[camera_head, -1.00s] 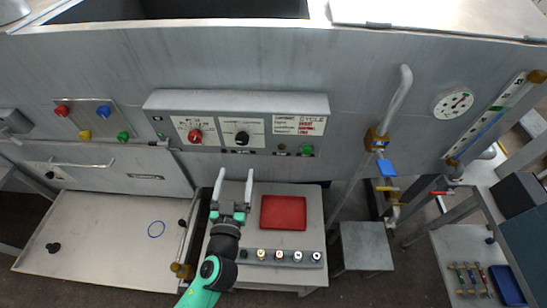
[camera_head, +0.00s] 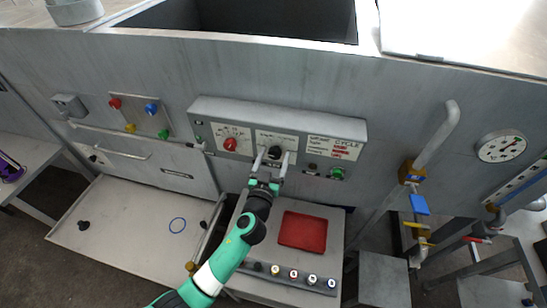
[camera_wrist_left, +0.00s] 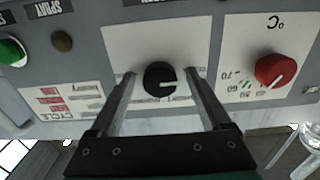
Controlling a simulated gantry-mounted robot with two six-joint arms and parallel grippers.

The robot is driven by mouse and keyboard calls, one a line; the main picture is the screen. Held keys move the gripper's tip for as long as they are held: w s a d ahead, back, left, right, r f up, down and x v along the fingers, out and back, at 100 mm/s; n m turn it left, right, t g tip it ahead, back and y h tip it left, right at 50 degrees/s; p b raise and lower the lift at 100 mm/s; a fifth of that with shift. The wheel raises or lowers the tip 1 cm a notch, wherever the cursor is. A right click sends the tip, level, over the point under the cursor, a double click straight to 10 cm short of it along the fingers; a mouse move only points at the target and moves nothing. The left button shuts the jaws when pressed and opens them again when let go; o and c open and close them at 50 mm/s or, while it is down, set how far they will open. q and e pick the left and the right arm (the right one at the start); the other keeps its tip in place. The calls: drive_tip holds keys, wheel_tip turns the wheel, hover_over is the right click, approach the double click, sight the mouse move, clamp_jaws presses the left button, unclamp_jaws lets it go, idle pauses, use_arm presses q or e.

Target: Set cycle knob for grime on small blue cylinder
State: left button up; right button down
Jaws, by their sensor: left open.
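The black cycle knob (camera_head: 274,153) sits on a white plate in the middle of the grey control panel. In the left wrist view the knob (camera_wrist_left: 160,79) shows with a white pointer mark toward the picture's right. My left gripper (camera_head: 272,160) is open in front of the knob, its fingers reaching toward the panel on either side of it. In the left wrist view the fingers (camera_wrist_left: 157,75) stand apart from the knob, with gaps on both sides. The CYCLE chart (camera_head: 334,148) is right of the knob. No small blue cylinder can be made out. My right gripper is not in view.
A red temperature knob (camera_head: 230,144) is left of the black knob. A green button (camera_head: 337,173) is below the chart. A red tray (camera_head: 303,231) lies on the stand below. A blue-handled valve pipe (camera_head: 420,204) is at the right.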

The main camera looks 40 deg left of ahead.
use_arm(q)
clamp_jaws()
idle(0.3)
